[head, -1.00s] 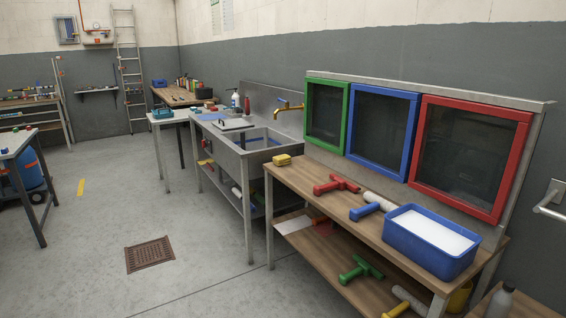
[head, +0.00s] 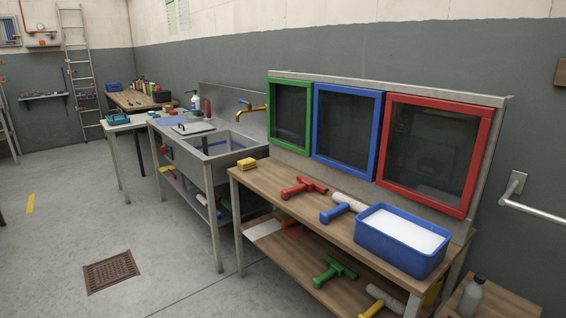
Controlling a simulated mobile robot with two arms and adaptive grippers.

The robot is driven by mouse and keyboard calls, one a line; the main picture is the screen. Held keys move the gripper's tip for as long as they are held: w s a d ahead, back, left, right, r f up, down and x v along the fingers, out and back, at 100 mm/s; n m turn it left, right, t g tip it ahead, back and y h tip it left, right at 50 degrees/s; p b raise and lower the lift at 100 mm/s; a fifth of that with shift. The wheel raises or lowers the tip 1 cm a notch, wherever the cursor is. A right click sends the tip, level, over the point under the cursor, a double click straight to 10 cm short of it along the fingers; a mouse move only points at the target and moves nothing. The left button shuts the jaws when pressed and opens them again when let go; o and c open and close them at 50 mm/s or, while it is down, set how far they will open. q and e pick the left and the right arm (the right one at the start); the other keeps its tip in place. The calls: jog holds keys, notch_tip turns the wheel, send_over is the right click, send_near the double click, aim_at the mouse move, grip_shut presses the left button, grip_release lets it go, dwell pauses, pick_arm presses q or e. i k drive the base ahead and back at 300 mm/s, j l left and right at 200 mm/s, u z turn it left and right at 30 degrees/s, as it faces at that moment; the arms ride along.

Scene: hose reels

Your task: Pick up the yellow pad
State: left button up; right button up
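The yellow pad (head: 247,164) is a small yellow block, with a darker lower layer. It lies on the wooden top of the workbench (head: 270,185), near its far left corner beside the sink. Nothing touches it. Neither of my grippers shows in the head view.
On the same bench lie a red squeegee-like tool (head: 304,187), a blue one (head: 342,212) and a blue tub (head: 400,243) with white contents. Green (head: 289,113), blue (head: 347,131) and red (head: 434,155) framed panels stand behind. A metal sink (head: 225,144) adjoins.

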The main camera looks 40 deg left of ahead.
aim_at(248, 164)
jog(key=i+j+z, duration=0.15)
jog(key=j+z, duration=0.2)
jog(key=j, duration=0.85)
jog(key=j+z, duration=0.35)
jog(key=j, duration=0.8)
